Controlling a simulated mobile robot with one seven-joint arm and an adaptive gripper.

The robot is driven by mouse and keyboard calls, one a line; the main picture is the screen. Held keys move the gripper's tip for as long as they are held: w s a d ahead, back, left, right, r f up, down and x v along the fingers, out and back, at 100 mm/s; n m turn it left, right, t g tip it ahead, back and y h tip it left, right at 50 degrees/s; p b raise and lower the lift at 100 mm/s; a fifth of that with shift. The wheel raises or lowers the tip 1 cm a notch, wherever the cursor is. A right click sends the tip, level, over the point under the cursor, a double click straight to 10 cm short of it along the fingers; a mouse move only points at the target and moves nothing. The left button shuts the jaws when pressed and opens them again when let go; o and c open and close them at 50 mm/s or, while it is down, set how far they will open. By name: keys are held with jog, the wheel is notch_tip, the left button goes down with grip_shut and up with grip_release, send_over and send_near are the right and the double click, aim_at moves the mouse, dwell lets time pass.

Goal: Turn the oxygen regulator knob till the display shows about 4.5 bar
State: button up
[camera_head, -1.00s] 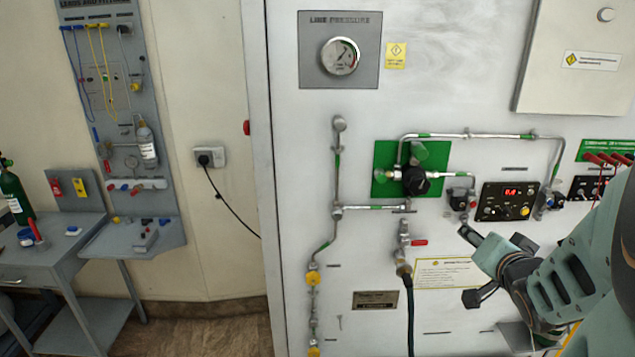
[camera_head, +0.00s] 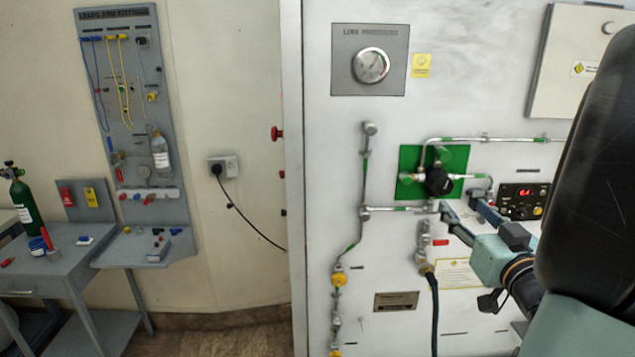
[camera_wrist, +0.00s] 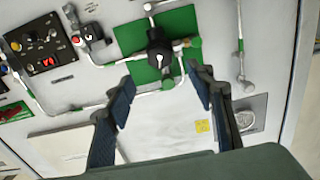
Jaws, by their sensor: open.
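The black regulator knob (camera_head: 438,182) sits on a green plate (camera_head: 405,187) on the white wall panel, with pipes running to it. It also shows in the wrist view (camera_wrist: 156,38), top centre, with a white mark on its face. The display (camera_head: 525,190) on a black box right of the knob has red digits too small to read surely. My gripper (camera_head: 462,207) is open and empty, just below and right of the knob in the head view. In the wrist view my gripper (camera_wrist: 163,86) has its fingers spread wide, with the knob beyond and between them, apart from both.
A line pressure gauge (camera_head: 370,66) is above. A valve with a red handle (camera_head: 440,242) and a black hose are below the knob. Pipes (camera_head: 365,180) run along the panel left of it. My dark arm link covers the panel's right side.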

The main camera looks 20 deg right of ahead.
aim_at(445, 188)
jog(key=x, duration=0.9)
jog(key=shift+w+d, duration=0.1)
jog(key=shift+w, duration=0.25)
jog(key=c, duration=1.2)
jog(key=shift+o, duration=0.2)
jog(key=shift+m, duration=0.3)
jog(key=m+p, duration=0.1)
jog(key=m, duration=0.3)
jog(key=shift+m, duration=0.3)
jog(key=m+p, duration=0.1)
jog(key=m, duration=0.4)
jog(key=shift+m, duration=0.4)
